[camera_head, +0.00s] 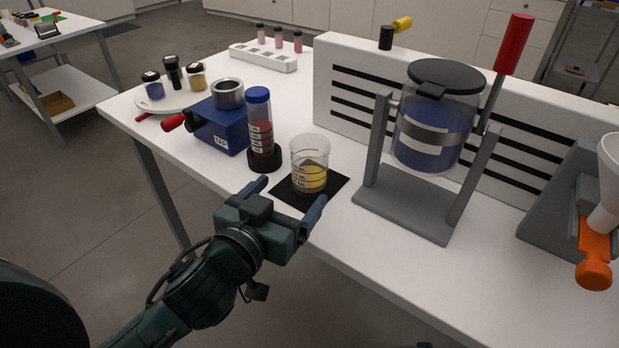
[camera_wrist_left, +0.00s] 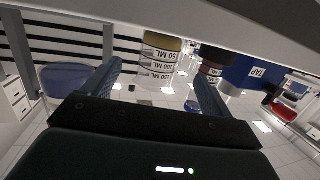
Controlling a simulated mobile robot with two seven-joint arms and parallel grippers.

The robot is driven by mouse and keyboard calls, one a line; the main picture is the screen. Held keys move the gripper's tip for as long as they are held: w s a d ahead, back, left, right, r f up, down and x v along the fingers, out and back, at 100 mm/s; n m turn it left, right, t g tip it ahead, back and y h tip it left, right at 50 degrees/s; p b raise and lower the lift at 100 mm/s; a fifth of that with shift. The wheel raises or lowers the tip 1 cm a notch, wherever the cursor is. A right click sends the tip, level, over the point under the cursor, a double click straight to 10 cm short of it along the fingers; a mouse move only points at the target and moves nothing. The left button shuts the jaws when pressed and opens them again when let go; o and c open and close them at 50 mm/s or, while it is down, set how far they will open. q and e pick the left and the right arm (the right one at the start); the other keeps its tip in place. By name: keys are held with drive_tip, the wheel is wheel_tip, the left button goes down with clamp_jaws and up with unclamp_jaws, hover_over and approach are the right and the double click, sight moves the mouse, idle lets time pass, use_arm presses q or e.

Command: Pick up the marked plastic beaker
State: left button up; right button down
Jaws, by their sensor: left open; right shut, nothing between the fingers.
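The marked plastic beaker (camera_head: 310,165) is clear, with printed volume lines and yellow contents. It stands upright on a black square mat (camera_head: 333,187) near the table's front edge. My left gripper (camera_head: 287,200) is open and empty, just in front of the beaker, with its fingers pointing toward it. In the left wrist view, which is inverted, the beaker (camera_wrist_left: 158,60) shows its ML marks beyond and between the open fingers (camera_wrist_left: 157,88). The fingers do not appear to touch it. My right gripper is not in view.
A blue-capped tube (camera_head: 260,125) in a black stand is close left of the beaker. A blue box (camera_head: 222,130) with a metal cup stands further left. A grey frame (camera_head: 405,212) holding a lidded jar (camera_head: 440,120) is to the right. A slotted white panel (camera_head: 345,75) stands behind.

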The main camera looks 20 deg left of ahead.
sight(302, 179)
use_arm(q)
drive_tip(key=x, duration=0.7)
drive_tip(key=shift+w+p, duration=0.2)
drive_tip(key=shift+p, duration=0.1)
drive_tip(key=shift+c, duration=0.2)
drive_tip(key=shift+r, duration=0.1)
drive_tip(key=c, duration=1)
